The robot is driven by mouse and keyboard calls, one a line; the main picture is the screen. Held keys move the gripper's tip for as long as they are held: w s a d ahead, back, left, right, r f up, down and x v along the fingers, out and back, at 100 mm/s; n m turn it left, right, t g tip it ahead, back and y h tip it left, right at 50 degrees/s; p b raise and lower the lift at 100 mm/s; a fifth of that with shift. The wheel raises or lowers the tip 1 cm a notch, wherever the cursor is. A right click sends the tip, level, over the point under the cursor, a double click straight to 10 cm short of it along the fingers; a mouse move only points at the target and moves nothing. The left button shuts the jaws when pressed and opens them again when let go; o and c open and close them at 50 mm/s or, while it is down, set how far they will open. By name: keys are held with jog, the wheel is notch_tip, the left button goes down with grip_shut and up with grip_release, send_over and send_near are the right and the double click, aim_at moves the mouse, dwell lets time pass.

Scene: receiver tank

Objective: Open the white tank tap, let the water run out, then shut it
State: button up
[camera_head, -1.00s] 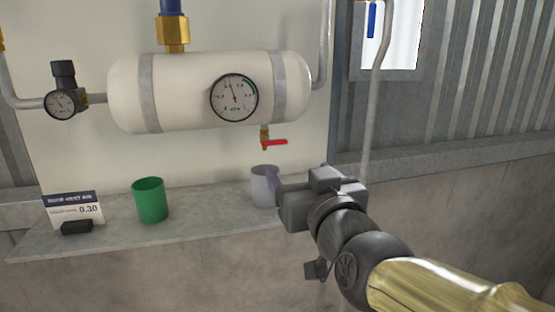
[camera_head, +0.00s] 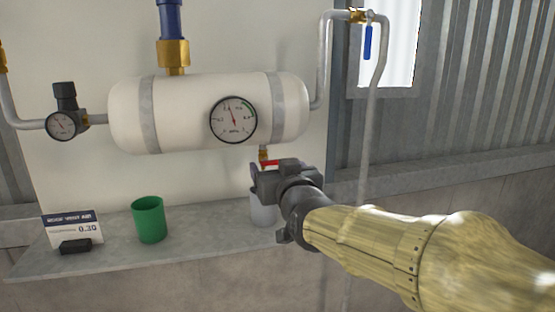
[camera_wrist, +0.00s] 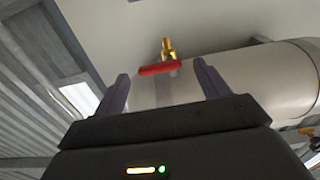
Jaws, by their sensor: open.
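The white tank (camera_head: 185,112) is mounted on the wall, with a round gauge (camera_head: 233,120) on its front. Its drain tap has a brass body (camera_head: 263,154) under the tank's right part and a red lever (camera_head: 270,164), partly hidden behind my gripper (camera_head: 256,178). In the wrist view the red lever (camera_wrist: 160,68) lies crosswise ahead of my gripper (camera_wrist: 160,90), between the two spread fingers and apart from them. The brass body (camera_wrist: 168,47) shows beyond it. My gripper is open and empty. A grey cup (camera_head: 262,210) stands below the tap, partly hidden by my gripper.
A blue-handled valve (camera_head: 368,42) is on the pipe at the upper right. A small gauge (camera_head: 62,125) is at left.

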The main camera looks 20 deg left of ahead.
jog(key=shift+w+a, duration=0.3)
jog(key=shift+w, duration=0.3)
jog(key=c, duration=1)
